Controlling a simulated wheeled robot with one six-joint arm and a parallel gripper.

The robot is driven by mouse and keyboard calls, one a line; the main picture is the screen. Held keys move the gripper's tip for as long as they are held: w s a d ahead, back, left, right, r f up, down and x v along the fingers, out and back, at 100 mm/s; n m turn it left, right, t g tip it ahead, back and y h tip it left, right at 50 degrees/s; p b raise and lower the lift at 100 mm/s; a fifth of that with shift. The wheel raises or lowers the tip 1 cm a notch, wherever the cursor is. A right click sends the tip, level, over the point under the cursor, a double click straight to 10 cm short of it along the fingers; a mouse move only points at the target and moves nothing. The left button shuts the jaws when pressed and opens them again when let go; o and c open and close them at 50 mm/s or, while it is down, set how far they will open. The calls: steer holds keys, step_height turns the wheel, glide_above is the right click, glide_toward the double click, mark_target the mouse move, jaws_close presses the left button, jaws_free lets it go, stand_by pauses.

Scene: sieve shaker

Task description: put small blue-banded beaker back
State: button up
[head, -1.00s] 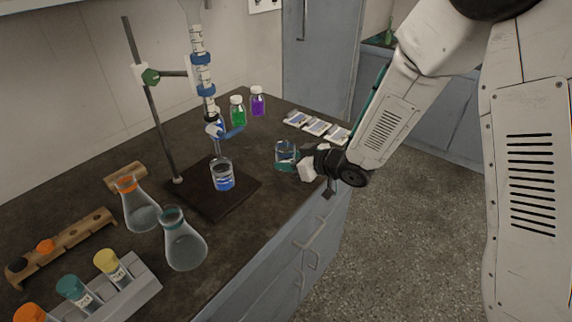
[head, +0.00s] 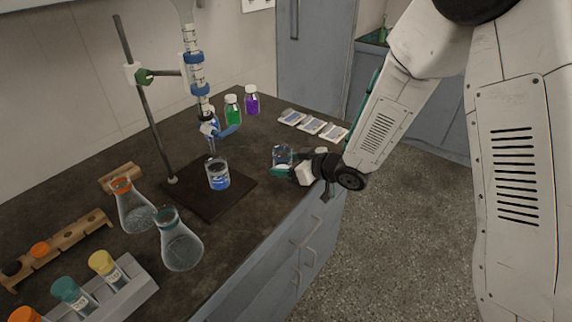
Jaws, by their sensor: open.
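A small clear beaker (head: 282,153) with a bluish band stands near the bench's right edge. My gripper (head: 279,168) is open beside it, its teal fingertip overlapping the beaker's lower front. Whether a finger touches the glass, or whether the other finger is behind it, I cannot tell. Another clear beaker (head: 218,174) with blue at its lower part stands upright on the dark stand base (head: 236,193), under the burette (head: 196,75).
Green (head: 233,112) and purple (head: 252,102) bottles stand behind. Several flat packets (head: 312,126) lie at the back right. Two flasks, orange-topped (head: 136,212) and teal-topped (head: 181,247), stand front left near a tube rack (head: 110,293). Bare bench lies between base and gripper.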

steer(key=v, duration=1.1)
steer(key=shift+d, duration=0.2)
steer(key=s+d+r+m+h, duration=0.2)
steer(key=d+r+m+h, duration=0.1)
steer(key=d+r+h, duration=0.4)
steer(key=s+d+r+m+h, duration=0.2)
steer(key=d+r+m+h, duration=0.15)
steer(key=d, duration=0.65)
steer(key=s+r+m+g, duration=0.2)
steer(key=s+g, duration=0.1)
steer(key=s, duration=0.9)
steer(key=s+r+m+g, duration=0.2)
steer(key=s+r+g, duration=0.1)
steer(key=s, duration=0.9)
steer(key=shift+s+a+r+g, duration=0.2)
steer(key=shift+a+r+g, duration=0.1)
steer(key=shift+g, duration=0.2)
